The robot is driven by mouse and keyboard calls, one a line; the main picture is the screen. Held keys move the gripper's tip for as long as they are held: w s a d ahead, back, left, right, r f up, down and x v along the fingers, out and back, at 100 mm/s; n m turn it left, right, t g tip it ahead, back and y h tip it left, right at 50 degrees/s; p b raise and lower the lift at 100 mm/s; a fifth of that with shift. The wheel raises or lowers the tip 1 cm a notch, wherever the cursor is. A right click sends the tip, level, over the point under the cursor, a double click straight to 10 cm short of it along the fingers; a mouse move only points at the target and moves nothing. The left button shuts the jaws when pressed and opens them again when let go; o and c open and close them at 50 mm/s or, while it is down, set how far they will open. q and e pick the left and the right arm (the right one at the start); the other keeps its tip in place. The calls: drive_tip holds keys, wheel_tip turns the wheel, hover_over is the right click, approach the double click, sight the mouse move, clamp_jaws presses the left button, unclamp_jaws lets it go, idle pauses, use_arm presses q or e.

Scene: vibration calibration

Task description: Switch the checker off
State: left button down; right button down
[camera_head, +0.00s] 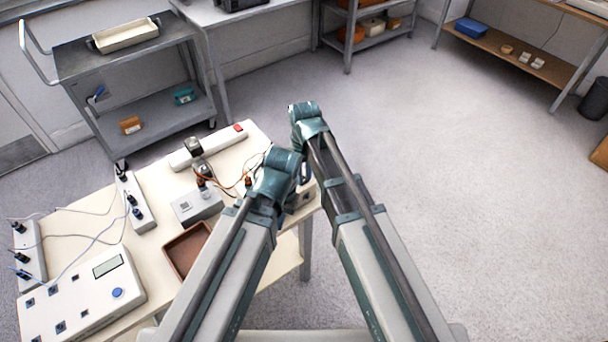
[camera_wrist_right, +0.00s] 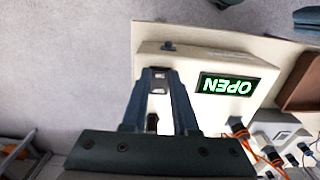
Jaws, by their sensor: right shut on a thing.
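The checker (camera_wrist_right: 210,65) is a pale box on the table's edge, with a dark display showing green "OPEN", upside down in the right wrist view. A small dark knob (camera_wrist_right: 168,46) sits at its far side. My right gripper (camera_wrist_right: 160,76) is over the box's left end, its fingers closed around a small dark part, seemingly a switch; I cannot tell its position. In the head view my right gripper (camera_head: 304,174) and the checker (camera_head: 303,198) are mostly covered by my left arm. My left gripper is hidden behind its own wrist.
A brown tray (camera_head: 168,250) lies on the table, with a grey box (camera_head: 197,206) and orange cables beside it. A white power strip with a red switch (camera_head: 230,136) lies at the back. A large panel box (camera_head: 88,300) stands front left. Open floor lies right.

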drive_tip(key=shift+w, duration=0.1)
drive_tip(key=shift+w+a+g+h, duration=0.25)
drive_tip(key=shift+w+g+h, duration=0.1)
drive_tip(key=shift+g+h, duration=0.2)
drive_tip(key=shift+g, duration=0.35)
drive_tip(key=shift+s+r+g+h, duration=0.1)
drive_tip(key=shift+g+h, duration=0.2)
drive_tip(key=shift+h, duration=0.05)
drive_tip(key=c, duration=0.7)
unclamp_jaws()
drive_tip(key=shift+r, duration=0.15)
